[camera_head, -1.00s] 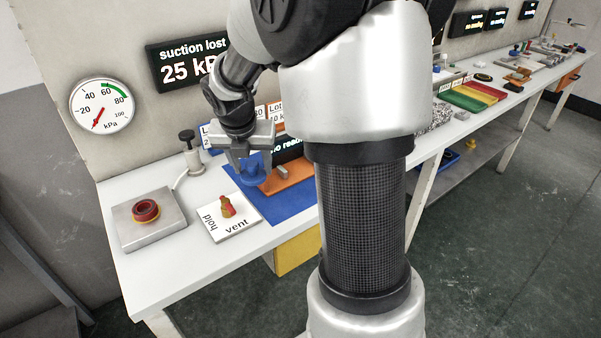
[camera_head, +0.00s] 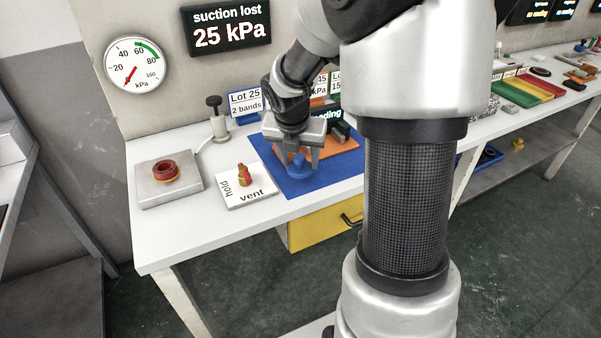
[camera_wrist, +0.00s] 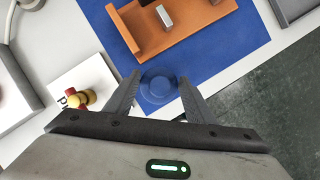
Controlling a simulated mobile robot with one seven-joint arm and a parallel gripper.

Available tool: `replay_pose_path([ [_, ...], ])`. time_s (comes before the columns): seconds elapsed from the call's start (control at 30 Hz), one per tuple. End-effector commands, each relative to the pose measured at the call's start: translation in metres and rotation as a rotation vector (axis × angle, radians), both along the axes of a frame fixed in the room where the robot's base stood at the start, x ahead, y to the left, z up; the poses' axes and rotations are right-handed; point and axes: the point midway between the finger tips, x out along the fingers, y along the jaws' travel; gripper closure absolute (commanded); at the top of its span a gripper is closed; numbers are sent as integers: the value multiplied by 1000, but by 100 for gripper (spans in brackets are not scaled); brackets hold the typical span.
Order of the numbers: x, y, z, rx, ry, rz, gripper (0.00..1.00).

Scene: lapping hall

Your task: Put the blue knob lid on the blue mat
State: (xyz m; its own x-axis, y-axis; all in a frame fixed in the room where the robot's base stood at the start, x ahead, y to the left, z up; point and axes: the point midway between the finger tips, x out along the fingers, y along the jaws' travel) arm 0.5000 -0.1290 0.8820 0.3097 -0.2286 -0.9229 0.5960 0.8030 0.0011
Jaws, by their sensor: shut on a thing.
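The blue knob lid (camera_head: 299,167) is round with a small knob on top. My gripper (camera_head: 297,158) is shut on it, with one finger on each side. In the wrist view the lid (camera_wrist: 158,84) sits between the two fingertips (camera_wrist: 158,88), over the near part of the blue mat (camera_wrist: 236,48). In the head view the blue mat (camera_head: 308,187) lies flat on the white bench under the lid. I cannot tell whether the lid touches the mat or is held just above it.
An orange tray (camera_head: 341,143) stands on the mat behind the lid. To the left are a white hold/vent plate with a red and yellow knob (camera_head: 243,176) and a metal block (camera_head: 188,187) bearing a red ring (camera_head: 165,171). The bench's front edge is close.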

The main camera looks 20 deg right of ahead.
Motion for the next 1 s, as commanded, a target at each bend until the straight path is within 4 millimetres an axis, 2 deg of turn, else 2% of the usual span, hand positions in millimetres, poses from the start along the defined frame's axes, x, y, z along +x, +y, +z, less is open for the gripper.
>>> replay_pose_path([
  [0.03, 0, 1, -13, 1, 3, 1, 82],
  [0.1, -1, 1, -27, 1, 3, 3, 82],
  [0.2, 0, 0, -39, 0, 2, 1, 82],
  [0.6, 0, 0, -42, 0, 1, 1, 82],
  [0.63, 0, 0, -42, 0, 1, 1, 47],
  [0.7, 0, 0, -41, 0, 1, 1, 36],
  [0.73, 0, 0, -41, 0, 1, 1, 32],
  [1.0, 0, 0, -41, 0, 1, 1, 32],
])
